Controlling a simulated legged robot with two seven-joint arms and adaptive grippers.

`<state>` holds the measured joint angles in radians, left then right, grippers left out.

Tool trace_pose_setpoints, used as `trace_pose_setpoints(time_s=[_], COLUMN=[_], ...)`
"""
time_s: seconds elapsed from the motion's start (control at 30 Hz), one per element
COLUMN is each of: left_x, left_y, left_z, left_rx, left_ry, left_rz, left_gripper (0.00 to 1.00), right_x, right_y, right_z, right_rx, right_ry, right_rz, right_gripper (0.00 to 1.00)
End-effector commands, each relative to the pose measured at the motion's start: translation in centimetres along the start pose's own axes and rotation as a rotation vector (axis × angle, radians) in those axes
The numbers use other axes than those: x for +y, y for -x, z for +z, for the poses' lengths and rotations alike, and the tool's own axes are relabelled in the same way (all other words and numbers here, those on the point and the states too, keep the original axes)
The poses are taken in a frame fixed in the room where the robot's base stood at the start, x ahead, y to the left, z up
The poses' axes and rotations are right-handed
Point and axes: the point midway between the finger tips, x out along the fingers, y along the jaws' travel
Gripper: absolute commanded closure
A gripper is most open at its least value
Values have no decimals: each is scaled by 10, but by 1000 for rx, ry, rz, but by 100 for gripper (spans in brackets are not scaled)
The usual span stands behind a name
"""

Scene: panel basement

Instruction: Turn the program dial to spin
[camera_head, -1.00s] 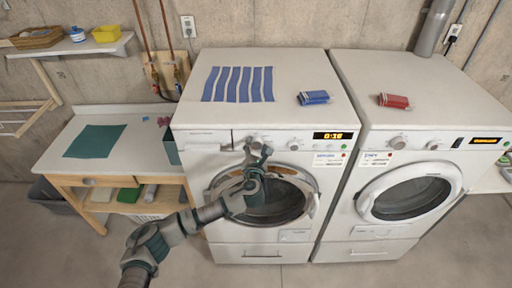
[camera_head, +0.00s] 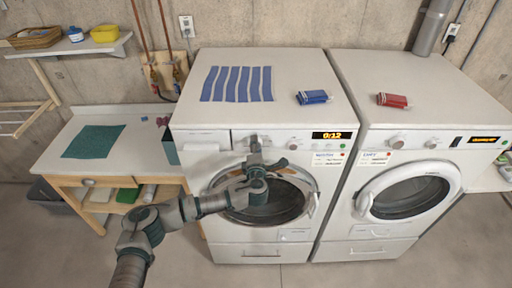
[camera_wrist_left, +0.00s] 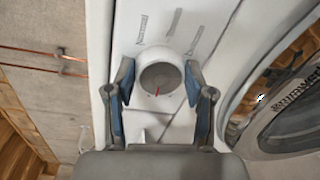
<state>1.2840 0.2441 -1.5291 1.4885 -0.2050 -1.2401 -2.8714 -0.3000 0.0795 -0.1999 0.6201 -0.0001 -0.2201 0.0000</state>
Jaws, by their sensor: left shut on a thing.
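The program dial (camera_wrist_left: 160,78) is a round grey knob with a red mark near its lower edge in the left wrist view, on the white front panel of the left machine (camera_head: 270,110). Printed labels around the dial are too small to read. My right gripper is not in view.
The round door (camera_head: 265,200) of the left machine is below my gripper. A second machine (camera_head: 420,115) with its own knobs stands at the right. A striped cloth (camera_head: 237,84), a blue packet (camera_head: 314,97) and a red packet (camera_head: 391,100) lie on top. A wooden bench (camera_head: 110,150) stands left.

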Motion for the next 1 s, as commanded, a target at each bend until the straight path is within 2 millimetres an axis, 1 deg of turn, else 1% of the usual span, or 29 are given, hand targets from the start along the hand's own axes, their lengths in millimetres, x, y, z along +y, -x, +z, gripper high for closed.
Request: trace_pose_setpoints(time_s=[0.03, 0.3, 0.67, 0.7, 0.77, 0.8, 1.0], left_x=[-6, -6, -6, -6, -6, -5, -2], left_y=[0, 1, 1, 1, 1, 1, 2], left_z=[-1, 0, 0, 0, 0, 0, 0], left_rx=[2, 5, 4, 4, 4, 4, 4], left_ry=[-16, -63, -67, -67, -67, -67, -65], left_rz=[-10, -9, -9, -9, -8, -7, -2], left_gripper=[81, 81, 81, 42, 27, 21, 21], right_x=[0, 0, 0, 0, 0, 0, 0], right_y=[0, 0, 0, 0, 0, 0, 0], right_z=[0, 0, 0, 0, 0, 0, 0], right_rx=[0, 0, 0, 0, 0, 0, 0], right_ry=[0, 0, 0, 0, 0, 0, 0], right_rz=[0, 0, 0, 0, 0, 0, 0], right_gripper=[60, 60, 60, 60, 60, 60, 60])
